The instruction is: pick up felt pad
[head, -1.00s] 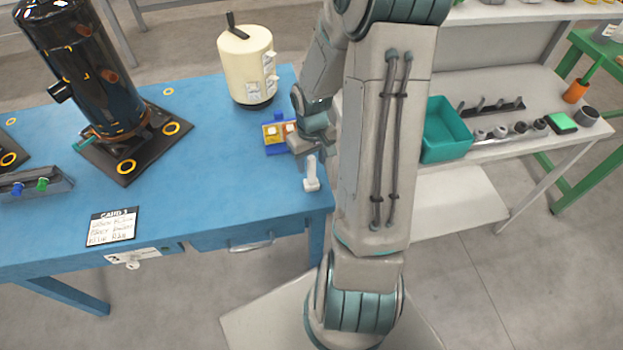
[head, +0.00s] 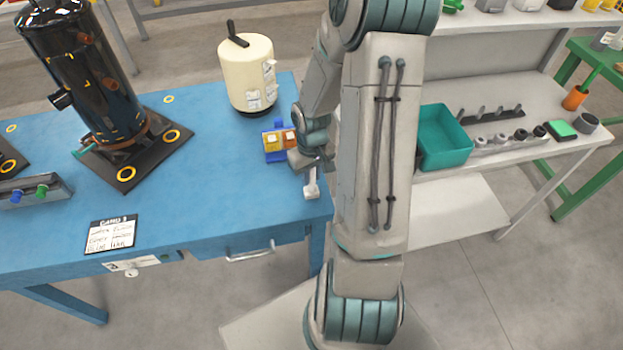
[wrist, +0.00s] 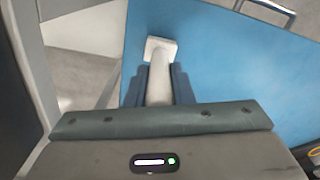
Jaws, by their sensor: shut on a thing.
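The white felt pad (wrist: 160,49), a piece with a round stem and a flat squarish end, is at the near right edge of the blue table (wrist: 225,60). In the head view the pad (head: 311,190) shows just below my gripper (head: 314,165). In the wrist view my gripper (wrist: 158,85) is shut on its stem, one dark blue finger on each side. The squarish end sticks out beyond the fingertips. The stem's near end is hidden by the gripper body. I cannot tell whether the pad touches the table.
A blue holder (head: 277,156) with yellow and orange blocks stands just left of my gripper. A cream tank (head: 248,75) stands behind it, and a black compressor (head: 80,65) at left. A teal bin (head: 445,138) sits on the right bench. The table's middle is clear.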

